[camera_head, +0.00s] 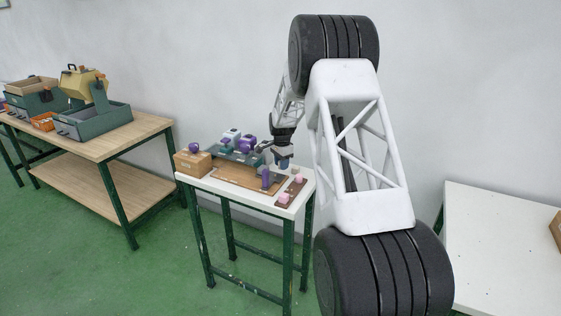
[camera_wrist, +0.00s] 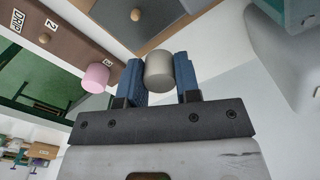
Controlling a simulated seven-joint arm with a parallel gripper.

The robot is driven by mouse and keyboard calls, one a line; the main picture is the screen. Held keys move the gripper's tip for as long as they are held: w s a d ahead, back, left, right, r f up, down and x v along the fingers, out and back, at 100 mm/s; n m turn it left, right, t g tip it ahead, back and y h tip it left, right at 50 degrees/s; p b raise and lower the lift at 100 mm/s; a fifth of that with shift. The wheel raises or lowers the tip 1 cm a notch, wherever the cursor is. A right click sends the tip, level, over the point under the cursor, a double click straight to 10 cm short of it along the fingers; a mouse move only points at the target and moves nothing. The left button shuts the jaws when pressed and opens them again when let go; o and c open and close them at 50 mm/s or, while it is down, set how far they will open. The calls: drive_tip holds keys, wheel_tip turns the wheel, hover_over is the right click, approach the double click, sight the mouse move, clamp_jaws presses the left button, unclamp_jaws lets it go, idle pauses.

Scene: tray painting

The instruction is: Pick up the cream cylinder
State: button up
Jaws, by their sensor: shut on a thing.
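The cream cylinder (camera_wrist: 159,72) is between the two blue fingers of my gripper (camera_wrist: 159,78) in the wrist view. My gripper is shut on it, with a finger against each side. In the head view my gripper (camera_head: 284,161) is over the right part of the small white table (camera_head: 307,178), and I cannot make out the cylinder there.
A pink cylinder (camera_wrist: 96,77) is beside my gripper, by a brown strip (camera_wrist: 62,45) with printed labels. Purple-and-white items, a wooden box (camera_head: 192,164) and a brown board (camera_head: 232,178) crowd the table. A wooden workbench (camera_head: 150,124) stands left, a white table (camera_head: 490,240) right.

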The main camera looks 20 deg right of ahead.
drive_tip(key=s, duration=0.3)
drive_tip(key=s+a, duration=0.1)
drive_tip(key=s, duration=0.3)
drive_tip(key=s+a+r, duration=0.1)
drive_tip(key=s, duration=0.3)
idle(0.7)
wheel_tip(320, 180, up, 3)
drive_tip(key=m, duration=0.1)
hover_over(275, 174)
drive_tip(key=shift+r, duration=0.15)
drive_tip(key=shift+f, duration=0.2)
drive_tip(key=shift+f, duration=2.15)
drive_tip(key=shift+f, duration=0.6)
idle(0.8)
